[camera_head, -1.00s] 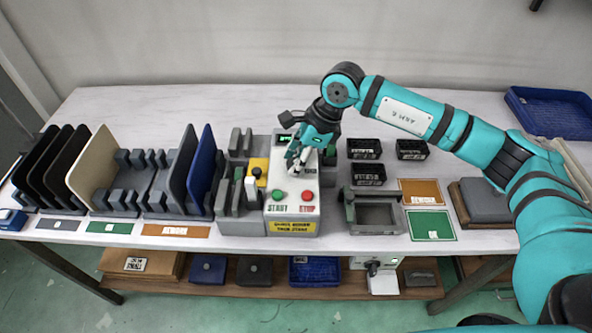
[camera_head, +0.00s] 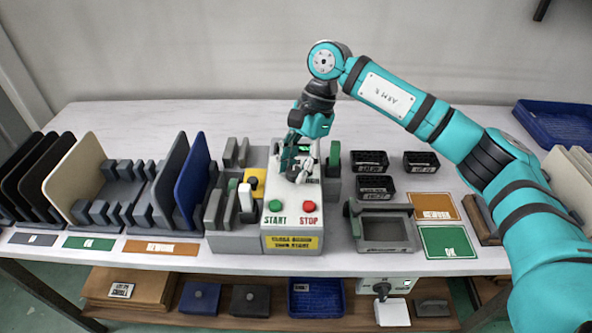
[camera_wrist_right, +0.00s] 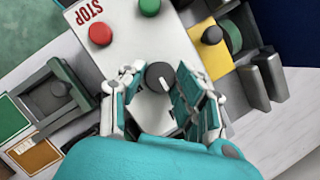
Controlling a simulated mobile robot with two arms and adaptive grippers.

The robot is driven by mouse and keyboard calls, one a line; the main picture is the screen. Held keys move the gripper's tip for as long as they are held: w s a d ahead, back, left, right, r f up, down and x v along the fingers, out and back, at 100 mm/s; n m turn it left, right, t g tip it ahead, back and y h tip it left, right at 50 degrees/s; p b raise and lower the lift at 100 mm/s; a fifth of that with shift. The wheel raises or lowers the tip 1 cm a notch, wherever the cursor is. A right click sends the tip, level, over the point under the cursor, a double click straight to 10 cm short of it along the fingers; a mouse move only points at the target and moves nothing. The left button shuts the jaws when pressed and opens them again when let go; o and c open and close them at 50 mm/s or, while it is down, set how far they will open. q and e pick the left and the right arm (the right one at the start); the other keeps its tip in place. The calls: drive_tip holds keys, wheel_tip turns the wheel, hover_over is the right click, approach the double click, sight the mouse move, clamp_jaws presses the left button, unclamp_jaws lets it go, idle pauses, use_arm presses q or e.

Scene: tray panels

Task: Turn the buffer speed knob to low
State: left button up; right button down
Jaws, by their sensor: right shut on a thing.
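The control box (camera_head: 292,243) stands mid-table, with a green START button (camera_head: 275,205) and a red STOP button (camera_head: 309,205). A dark round knob with a white pointer line (camera_wrist_right: 160,77) is on its pale top face; in the head view my gripper hides it. The line points toward the bottom of the wrist view, slightly right. My right gripper (camera_head: 298,170) is over the panel behind the buttons. In the wrist view its fingers (camera_wrist_right: 155,92) are on both sides of the knob, shut on it. Speed markings are not readable. My left gripper is not in view.
A yellow block with a black button (camera_head: 252,183) is left of the panel. Upright dark and blue panels (camera_head: 197,175) stand farther left. Small black bins (camera_head: 375,187) and a grey tray fixture (camera_head: 386,247) are to the right. A green OK card (camera_head: 445,256) lies beside the fixture.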

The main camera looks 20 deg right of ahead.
drive_tip(key=shift+r, duration=0.1)
idle(0.5)
drive_tip(key=c, duration=0.9)
unclamp_jaws()
drive_tip(key=shift+c, duration=0.2)
drive_tip(key=v, duration=1.2)
